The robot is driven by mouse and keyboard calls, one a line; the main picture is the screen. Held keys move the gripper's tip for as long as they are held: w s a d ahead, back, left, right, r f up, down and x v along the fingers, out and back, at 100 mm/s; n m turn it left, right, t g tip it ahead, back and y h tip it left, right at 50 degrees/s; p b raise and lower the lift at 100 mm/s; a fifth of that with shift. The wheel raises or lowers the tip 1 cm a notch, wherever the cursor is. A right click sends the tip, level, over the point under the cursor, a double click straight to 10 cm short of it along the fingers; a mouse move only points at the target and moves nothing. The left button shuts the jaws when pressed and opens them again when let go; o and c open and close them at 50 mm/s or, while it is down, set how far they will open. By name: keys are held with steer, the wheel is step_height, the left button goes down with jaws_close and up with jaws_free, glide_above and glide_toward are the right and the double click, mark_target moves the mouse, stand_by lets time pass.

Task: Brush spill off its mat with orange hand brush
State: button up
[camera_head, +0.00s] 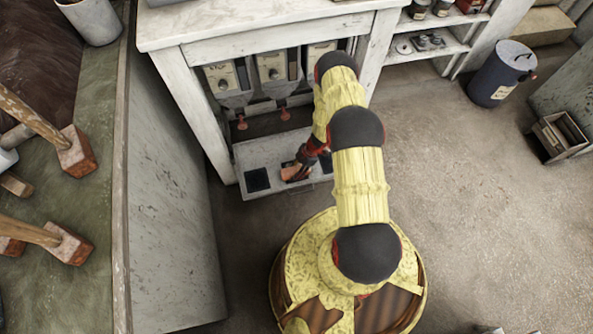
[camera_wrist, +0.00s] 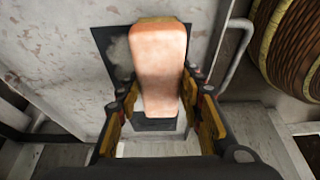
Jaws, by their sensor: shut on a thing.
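The orange hand brush (camera_head: 293,172) is at the front of a pale low shelf under the bench, and its block fills the middle of the wrist view (camera_wrist: 158,62). My gripper (camera_head: 309,158) is shut on it, with a finger on either side in the wrist view (camera_wrist: 160,108). In the wrist view a dark mat (camera_wrist: 103,38) lies behind the brush, with a pale powdery spill (camera_wrist: 119,54) showing at the brush's left edge. The brush hides the rest of the spill and much of that mat. I cannot tell whether the brush touches the mat.
Another dark mat (camera_head: 257,180) lies left of the brush on the pale shelf (camera_head: 238,160). Several dispensers (camera_head: 222,80) with red knobs hang above, under the white bench (camera_head: 240,25). A bench leg (camera_head: 195,115) stands left. Open floor (camera_head: 470,200) lies right.

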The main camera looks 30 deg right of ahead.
mark_target(288, 172)
steer(key=shift+w+a, duration=0.3)
steer(key=shift+a, duration=0.65)
steer(key=shift+w+a, duration=0.25)
steer(key=shift+a, duration=0.7)
steer(key=shift+s+d, duration=0.2)
steer(key=shift+d, duration=0.5)
steer(key=shift+s+d, duration=0.25)
steer(key=shift+d, duration=0.45)
steer(key=shift+s+d, duration=0.2)
steer(key=shift+d, duration=0.5)
steer(key=shift+a, duration=0.1)
steer(key=shift+w+a, duration=0.2)
steer(key=shift+a, duration=0.45)
steer(key=shift+w+a, duration=0.2)
steer(key=shift+a, duration=0.5)
steer(key=shift+w+a, duration=0.2)
steer(key=shift+a, duration=0.45)
